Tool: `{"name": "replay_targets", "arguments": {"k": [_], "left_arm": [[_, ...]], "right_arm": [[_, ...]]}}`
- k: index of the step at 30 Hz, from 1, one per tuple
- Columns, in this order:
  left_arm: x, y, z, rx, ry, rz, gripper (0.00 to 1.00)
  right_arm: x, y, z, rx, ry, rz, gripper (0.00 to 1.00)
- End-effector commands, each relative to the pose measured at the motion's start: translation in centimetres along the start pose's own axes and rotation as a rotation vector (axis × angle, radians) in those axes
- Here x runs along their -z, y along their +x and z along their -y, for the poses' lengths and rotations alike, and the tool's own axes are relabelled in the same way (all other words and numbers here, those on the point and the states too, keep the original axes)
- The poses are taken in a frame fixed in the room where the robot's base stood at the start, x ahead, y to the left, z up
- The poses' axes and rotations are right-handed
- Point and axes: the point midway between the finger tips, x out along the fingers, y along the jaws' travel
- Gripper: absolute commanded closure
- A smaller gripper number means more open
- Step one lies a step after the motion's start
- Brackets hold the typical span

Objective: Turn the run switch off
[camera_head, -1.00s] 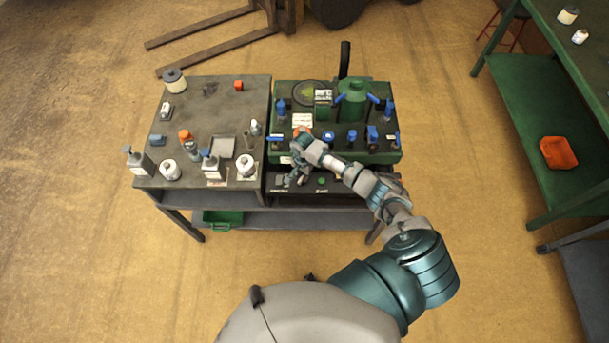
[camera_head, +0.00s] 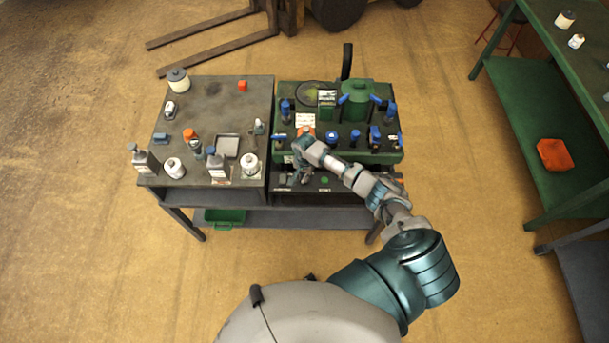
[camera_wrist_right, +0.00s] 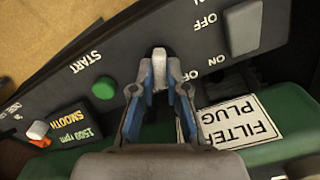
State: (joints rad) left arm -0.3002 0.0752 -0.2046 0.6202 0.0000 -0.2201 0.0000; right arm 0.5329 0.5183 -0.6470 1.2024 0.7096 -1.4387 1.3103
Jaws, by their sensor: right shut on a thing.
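The dark front panel (camera_wrist_right: 110,50) of the green machine (camera_head: 360,157) fills much of the right wrist view. A pale switch lever (camera_wrist_right: 158,56) sticks out of it, with ON and OFF lettering to its right. My right gripper (camera_wrist_right: 160,78) has its two blue-padded fingers on either side of this lever and is shut on it. In the head view my right gripper (camera_head: 303,178) is at the machine's front edge, and the arm hides part of the panel. I cannot tell which way the lever is set. My left gripper is not in view.
A round green START button (camera_wrist_right: 104,88) is left of the fingers. A grey rocker switch (camera_wrist_right: 243,27) is to the right, above a FILTER PLUG label (camera_wrist_right: 240,120). An orange-white knob (camera_wrist_right: 38,130) is at far left. A cluttered bench (camera_head: 205,105) adjoins the machine.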

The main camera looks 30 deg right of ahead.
Motion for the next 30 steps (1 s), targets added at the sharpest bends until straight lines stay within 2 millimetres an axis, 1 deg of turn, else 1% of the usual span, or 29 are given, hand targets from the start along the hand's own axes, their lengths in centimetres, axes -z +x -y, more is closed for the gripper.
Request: {"name": "replay_targets", "arguments": {"k": [1, 5, 15, 24, 30], "left_arm": [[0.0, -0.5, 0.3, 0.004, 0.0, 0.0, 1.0], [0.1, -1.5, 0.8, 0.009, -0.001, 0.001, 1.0], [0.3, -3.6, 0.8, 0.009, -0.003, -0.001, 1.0], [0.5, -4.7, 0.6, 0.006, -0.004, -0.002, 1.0], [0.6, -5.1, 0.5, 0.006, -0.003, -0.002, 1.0]], "right_arm": [[0.0, -0.2, 0.0, 0.0, -0.024, 0.001, 1.0], [0.0, -0.3, 0.0, -0.001, -0.119, 0.0, 1.0], [0.0, -0.3, 0.2, 0.002, -0.434, -0.001, 1.0], [0.1, -0.2, 0.4, 0.003, -0.701, -0.004, 1.0], [0.1, -0.2, 0.4, 0.003, -0.838, -0.006, 1.0]]}}
